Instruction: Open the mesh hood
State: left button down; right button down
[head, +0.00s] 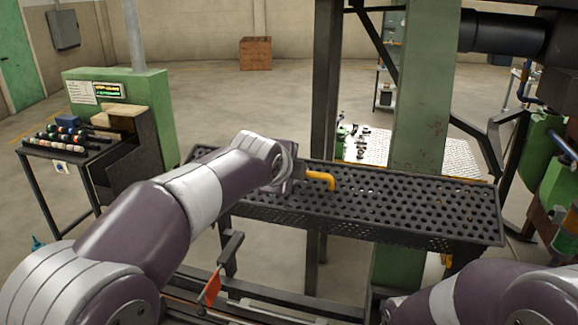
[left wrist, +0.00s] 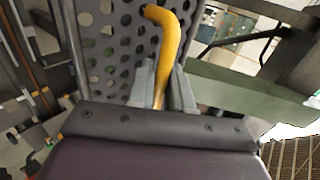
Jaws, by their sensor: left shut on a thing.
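The mesh hood (head: 400,205) is a long dark perforated panel in the middle of the head view, lying about level. A yellow bent handle (head: 321,179) stands out near its left half. My left gripper (head: 299,178) is at the handle; its fingers are mostly hidden behind the wrist in the head view. In the left wrist view the two grey fingers of my left gripper (left wrist: 162,88) are closed around the yellow handle (left wrist: 168,45), with the perforated hood (left wrist: 115,40) behind it. My right arm shows at the lower right of the head view, but its gripper is out of the picture.
A green post (head: 424,110) and a dark post (head: 325,80) rise behind the hood. A table with several colored items (head: 70,140) and a green control cabinet (head: 120,90) stand at the left. A red flag-like piece (head: 212,288) is below the hood. Green machinery (head: 545,150) is at the right.

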pick_arm(q)
jog(key=shift+s+f, duration=0.1)
jog(key=shift+f, duration=0.05)
jog(key=c, duration=1.2)
grip_release()
jog(key=shift+d, duration=0.1)
jog(key=b+v, duration=0.3)
jog(key=v, duration=0.2)
jog(key=shift+f+b, duration=0.1)
jog(key=shift+b, duration=0.2)
jog(key=b+v, duration=0.2)
jog(key=v, duration=0.6)
jog(key=shift+w, duration=0.25)
